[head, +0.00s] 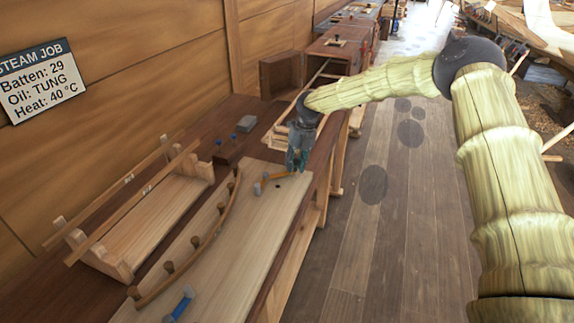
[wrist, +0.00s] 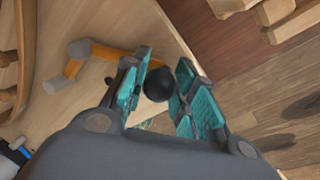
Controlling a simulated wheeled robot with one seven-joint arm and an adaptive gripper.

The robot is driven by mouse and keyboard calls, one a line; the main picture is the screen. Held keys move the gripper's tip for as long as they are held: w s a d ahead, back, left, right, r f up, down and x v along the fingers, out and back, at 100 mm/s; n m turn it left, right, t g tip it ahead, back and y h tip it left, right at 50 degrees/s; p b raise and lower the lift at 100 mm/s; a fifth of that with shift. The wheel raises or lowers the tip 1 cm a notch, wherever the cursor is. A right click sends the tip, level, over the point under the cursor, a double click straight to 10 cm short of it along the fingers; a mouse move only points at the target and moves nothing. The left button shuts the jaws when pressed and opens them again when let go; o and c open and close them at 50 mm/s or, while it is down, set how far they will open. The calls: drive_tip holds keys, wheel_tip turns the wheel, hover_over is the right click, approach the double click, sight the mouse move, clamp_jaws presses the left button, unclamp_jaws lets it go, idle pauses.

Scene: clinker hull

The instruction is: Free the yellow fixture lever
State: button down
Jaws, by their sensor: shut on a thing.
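The yellow fixture lever (head: 276,176) lies near the far end of the pale board, beside a grey fitting (head: 257,188). In the wrist view the yellow lever (wrist: 112,53) runs from its grey fitting (wrist: 56,84) toward my gripper and passes behind the left finger. My gripper (head: 297,166) is at the right end of the lever, low over the board. Its teal fingers (wrist: 160,90) are closed around a black round knob (wrist: 158,84), which appears to be the lever's end.
A blue lever (head: 181,303) sits at the board's near end. A curved batten with several pegs (head: 195,242) lines the left of the pale board (head: 240,245). A wooden rack (head: 150,215) stands further left. The floor (head: 385,225) right of the bench is open.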

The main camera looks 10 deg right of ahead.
drive_tip(key=shift+d+r, duration=0.1)
drive_tip(key=c, duration=1.1)
unclamp_jaws()
wheel_tip(320, 180, up, 12)
drive_tip(key=d, duration=0.2)
drive_tip(key=shift+d+f, duration=0.15)
drive_tip(key=shift+f, duration=0.05)
drive_tip(key=shift+w, duration=0.1)
